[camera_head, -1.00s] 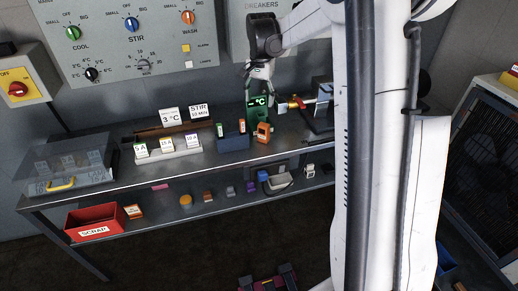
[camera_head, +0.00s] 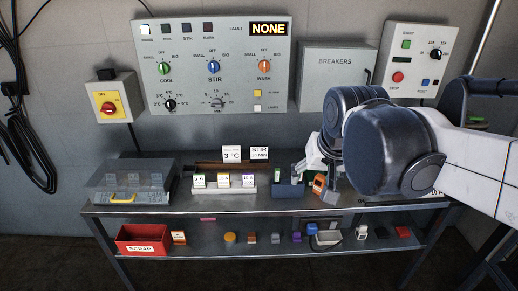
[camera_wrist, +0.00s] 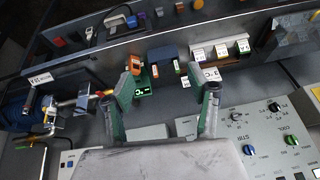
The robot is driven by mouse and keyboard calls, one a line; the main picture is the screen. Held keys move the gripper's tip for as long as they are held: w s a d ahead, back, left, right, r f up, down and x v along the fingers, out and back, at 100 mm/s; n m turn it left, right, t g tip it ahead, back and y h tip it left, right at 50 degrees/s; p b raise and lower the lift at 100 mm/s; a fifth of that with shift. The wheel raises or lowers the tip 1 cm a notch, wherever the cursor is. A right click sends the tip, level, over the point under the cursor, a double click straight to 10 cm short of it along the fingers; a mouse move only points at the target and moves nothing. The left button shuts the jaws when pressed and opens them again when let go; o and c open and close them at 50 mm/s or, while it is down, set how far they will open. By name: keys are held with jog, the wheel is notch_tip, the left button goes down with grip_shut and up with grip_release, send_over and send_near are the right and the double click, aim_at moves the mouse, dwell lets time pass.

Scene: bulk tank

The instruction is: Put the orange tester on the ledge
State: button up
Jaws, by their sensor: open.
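The orange tester (camera_head: 318,184) stands on the bench just right of a dark blue holder (camera_head: 288,190), partly hidden by my arm. In the wrist view the orange tester (camera_wrist: 135,66) shows near the left fingertip, beside a green unit with a lit display (camera_wrist: 143,91). My gripper (camera_wrist: 168,88) is open, its fingers wide apart, with nothing held between them. In the head view my wrist covers most of it. A narrow brown strip (camera_head: 206,166) runs along the back of the bench behind the cards; I cannot tell whether it is the ledge.
A fuse rack (camera_head: 223,189) and a clear-lidded box (camera_head: 130,180) stand on the bench to the left. A red scrap bin (camera_head: 142,238) and several small items sit on the lower shelf. The control panel (camera_head: 213,65) and breaker box (camera_head: 335,75) are on the wall behind.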

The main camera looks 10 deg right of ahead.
jog(key=s+a+f+n+t, duration=0.1)
jog(key=s+a+f+n, duration=0.1)
jog(key=s, duration=0.6)
jog(key=shift+s+a+f+n+t, duration=0.25)
jog(key=shift+a+f+n+t, duration=0.2)
jog(key=shift+f, duration=0.3)
dwell(0.4)
